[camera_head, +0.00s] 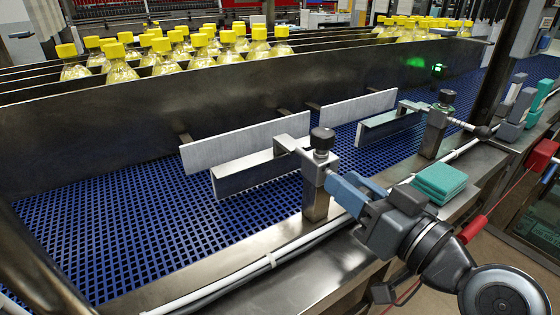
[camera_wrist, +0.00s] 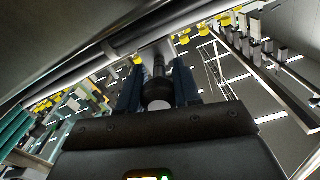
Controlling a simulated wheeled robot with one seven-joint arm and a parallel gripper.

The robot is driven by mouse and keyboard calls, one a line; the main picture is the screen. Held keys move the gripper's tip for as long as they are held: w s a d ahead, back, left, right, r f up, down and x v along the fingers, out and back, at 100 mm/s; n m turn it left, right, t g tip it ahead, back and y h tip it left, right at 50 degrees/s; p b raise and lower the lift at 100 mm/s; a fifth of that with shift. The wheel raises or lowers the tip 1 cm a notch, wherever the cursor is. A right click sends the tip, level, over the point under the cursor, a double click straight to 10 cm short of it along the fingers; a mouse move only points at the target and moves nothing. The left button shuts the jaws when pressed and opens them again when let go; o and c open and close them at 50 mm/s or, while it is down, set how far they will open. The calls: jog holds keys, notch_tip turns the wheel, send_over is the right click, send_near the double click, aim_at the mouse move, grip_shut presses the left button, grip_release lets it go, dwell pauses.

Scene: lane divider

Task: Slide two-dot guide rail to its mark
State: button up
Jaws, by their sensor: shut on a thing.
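The nearer guide rail (camera_head: 245,172) is a metal plate standing on edge over the blue belt. Its arm runs to a clamp post (camera_head: 315,198) with a black knob (camera_head: 322,139) on the near conveyor frame. My gripper (camera_head: 345,190) reaches in from the lower right, its blue fingers shut at the outer end of this rail's rod by the post. In the wrist view the fingers (camera_wrist: 158,88) flank a dark rod with a round end (camera_wrist: 156,92). A second guide rail (camera_head: 390,122) stands farther along, on its own post (camera_head: 434,130). I cannot make out dots or a mark.
Pale strips (camera_head: 358,106) stand along the dark divider wall (camera_head: 130,125), behind the rails. Yellow-capped bottles (camera_head: 120,70) fill lanes beyond. Folded teal cloths (camera_head: 440,180) lie on the frame right of my gripper. A white cable (camera_head: 235,272) runs along the near frame. The blue belt (camera_head: 130,235) at left is empty.

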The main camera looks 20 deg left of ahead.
jog(key=shift+c, duration=0.8)
jog(key=shift+w+a, duration=0.1)
jog(key=shift+w+a+r, duration=0.1)
jog(key=shift+w+a, duration=0.3)
jog(key=shift+a, duration=0.1)
jog(key=o, duration=1.1)
jog(key=shift+o, duration=0.2)
